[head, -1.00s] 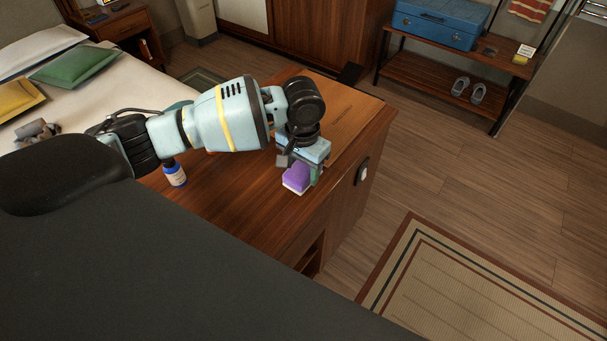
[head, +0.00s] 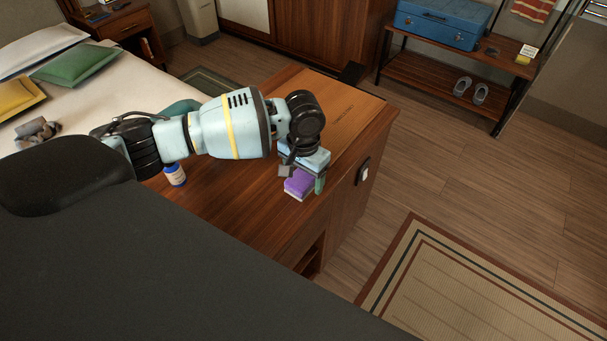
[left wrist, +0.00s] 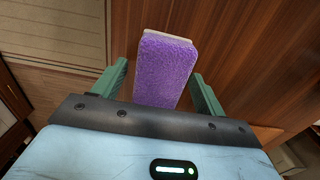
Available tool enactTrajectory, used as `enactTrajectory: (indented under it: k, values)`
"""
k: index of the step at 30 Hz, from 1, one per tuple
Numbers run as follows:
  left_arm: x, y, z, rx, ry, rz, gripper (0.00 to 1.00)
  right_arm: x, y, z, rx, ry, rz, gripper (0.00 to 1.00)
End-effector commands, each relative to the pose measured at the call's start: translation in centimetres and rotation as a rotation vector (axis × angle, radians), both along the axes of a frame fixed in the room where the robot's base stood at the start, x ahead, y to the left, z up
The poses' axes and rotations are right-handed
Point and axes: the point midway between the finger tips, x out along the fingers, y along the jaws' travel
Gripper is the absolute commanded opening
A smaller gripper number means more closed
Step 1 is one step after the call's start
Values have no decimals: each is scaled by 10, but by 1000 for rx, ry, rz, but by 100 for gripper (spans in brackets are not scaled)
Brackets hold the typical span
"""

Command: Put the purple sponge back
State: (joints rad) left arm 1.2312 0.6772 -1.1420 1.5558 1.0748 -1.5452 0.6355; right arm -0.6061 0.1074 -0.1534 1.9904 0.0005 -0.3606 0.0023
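The purple sponge (head: 298,186) with a pale underside is by the front edge of the wooden counter (head: 240,212), under my left gripper (head: 304,179). In the left wrist view the sponge (left wrist: 165,72) lies between the two green fingers of the left gripper (left wrist: 160,72). A gap shows on each side of it, so the gripper is open around it and not closed on it. The near end of the sponge is hidden by the gripper body. My right gripper is not in view.
A white-and-blue bottle (head: 175,175) stands on the counter under my left arm. A dark fixture (head: 363,170) is on the counter's side. A rug (head: 480,285) lies on the floor at right.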

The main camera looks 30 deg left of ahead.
Motion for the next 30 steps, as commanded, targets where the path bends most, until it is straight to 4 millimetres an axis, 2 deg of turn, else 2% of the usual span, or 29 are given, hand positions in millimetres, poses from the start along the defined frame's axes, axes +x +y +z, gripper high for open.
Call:
enactTrajectory:
  k: [7,11,24,30]
  values:
    - [0,0,1,0,0,0,72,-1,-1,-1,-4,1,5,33]
    - [0,0,11,-1,-2,0,72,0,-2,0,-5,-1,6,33]
    - [1,0,95,-2,-5,0,72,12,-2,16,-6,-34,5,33]
    - [0,0,117,-1,-1,0,72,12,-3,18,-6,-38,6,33]
